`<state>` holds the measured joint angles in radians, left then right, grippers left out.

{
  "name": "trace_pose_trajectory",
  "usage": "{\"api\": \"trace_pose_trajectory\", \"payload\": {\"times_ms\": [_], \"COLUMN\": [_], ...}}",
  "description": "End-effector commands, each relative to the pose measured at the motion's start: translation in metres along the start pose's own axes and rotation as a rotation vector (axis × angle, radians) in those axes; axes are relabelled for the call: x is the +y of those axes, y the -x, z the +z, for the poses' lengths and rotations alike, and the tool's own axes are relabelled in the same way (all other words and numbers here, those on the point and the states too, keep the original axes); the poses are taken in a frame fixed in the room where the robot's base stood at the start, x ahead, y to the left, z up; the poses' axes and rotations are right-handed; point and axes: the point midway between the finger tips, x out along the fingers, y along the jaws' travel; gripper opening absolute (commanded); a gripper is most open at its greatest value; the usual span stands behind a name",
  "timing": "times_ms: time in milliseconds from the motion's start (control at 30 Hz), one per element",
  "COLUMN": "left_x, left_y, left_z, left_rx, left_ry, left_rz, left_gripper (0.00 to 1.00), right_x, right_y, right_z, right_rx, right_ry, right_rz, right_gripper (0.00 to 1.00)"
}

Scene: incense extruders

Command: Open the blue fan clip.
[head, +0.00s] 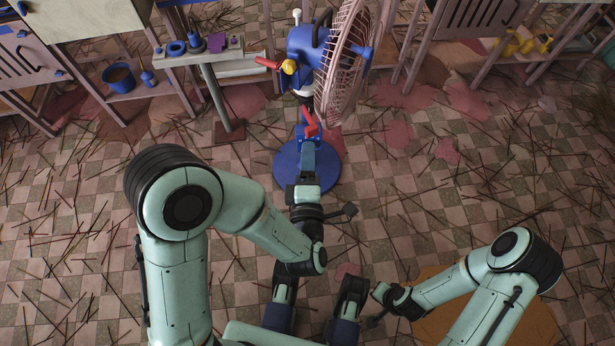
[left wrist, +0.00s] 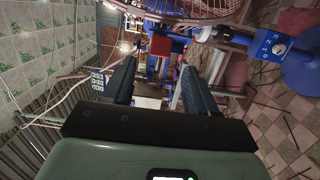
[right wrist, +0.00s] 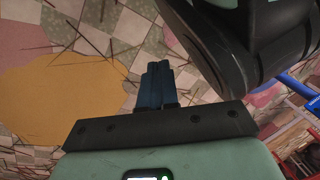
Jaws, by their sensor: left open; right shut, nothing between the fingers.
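The blue fan stands upright with a round blue base (head: 285,168) and a pale pink wire cage (head: 345,60). A red bent lever (head: 309,122) sits on its post. I cannot tell which part is the clip or whether it is open. My left gripper (head: 308,142) is just in front of the lever, fingers open. In the left wrist view its spread fingers (left wrist: 160,68) have a red block (left wrist: 160,45) beyond the gap, and the gap looks empty. My right gripper (right wrist: 158,68) is shut and empty, over the floor, far from the fan.
A red handle (head: 267,62) and yellow knob (head: 289,67) stick out left of the fan head. A small table (head: 190,57) with blue and purple parts stands at left. A numbered dial panel (left wrist: 272,45) shows in the left wrist view. Thin sticks litter the checkered floor.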

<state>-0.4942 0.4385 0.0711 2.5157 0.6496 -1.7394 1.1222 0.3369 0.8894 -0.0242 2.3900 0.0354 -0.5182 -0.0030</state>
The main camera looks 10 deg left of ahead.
Motion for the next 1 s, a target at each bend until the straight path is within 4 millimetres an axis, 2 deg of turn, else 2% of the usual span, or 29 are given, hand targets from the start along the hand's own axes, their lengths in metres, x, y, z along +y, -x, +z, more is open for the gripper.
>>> {"api": "trace_pose_trajectory", "payload": {"times_ms": [33,300,433,600,767,1000], "left_x": [0.001,0.004,0.003,0.002,0.001,0.0], "left_y": [0.009,0.033,0.043,0.052,0.056,0.056], "left_z": [0.0,0.0,0.001,0.0,0.0,-0.001], "left_rx": [-0.002,-0.001,0.001,0.001,0.001,0.002], "left_ry": [-0.006,-0.004,-0.001,0.0,0.001,0.002], "left_rz": [-0.005,-0.002,-0.004,-0.002,0.001,0.001], "left_gripper": [0.57,0.57,0.57,0.57,0.57,0.57], "right_x": [-0.005,-0.047,-0.048,-0.05,-0.051,-0.051], "right_y": [0.009,0.06,0.073,0.085,0.089,0.089], "right_z": [-0.003,-0.033,-0.002,0.019,0.028,0.029], "right_rx": [0.013,0.131,0.044,-0.017,-0.042,-0.046], "right_ry": [0.005,0.05,0.056,0.063,0.065,0.066], "right_rz": [-0.007,-0.082,-0.08,-0.081,-0.081,-0.081], "right_gripper": [0.0,0.0,0.0,0.0,0.0,0.0]}}
